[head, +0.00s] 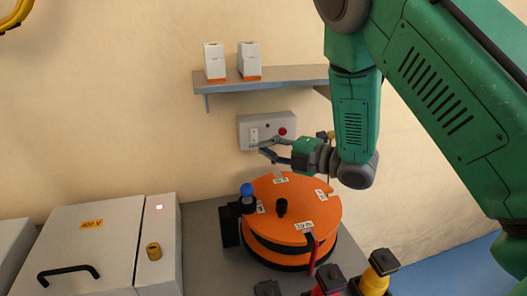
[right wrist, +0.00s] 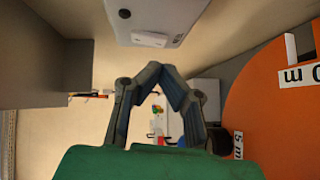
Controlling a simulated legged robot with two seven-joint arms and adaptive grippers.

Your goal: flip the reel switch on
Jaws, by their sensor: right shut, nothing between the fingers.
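The grey switch box (head: 267,128) is on the wall behind the orange reel (head: 318,212). Its white switch (head: 254,134) is on the left part of the face, and a red round button (head: 282,131) is on the right. My right gripper (head: 264,150) is shut and empty, with its tips at the lower edge of the box, just below the switch. In the right wrist view the shut fingertips (right wrist: 168,70) point at the box (right wrist: 172,12), and the white switch (right wrist: 150,40) shows a little beyond them. Contact cannot be told. My left gripper is not in view.
A wall shelf (head: 275,75) with two small white boxes (head: 214,62) is above the switch box. The orange reel, with a blue-knobbed handle (head: 247,190), stands below my gripper. A grey cabinet (head: 90,245) is at left. Red and yellow items (head: 376,275) are at front right.

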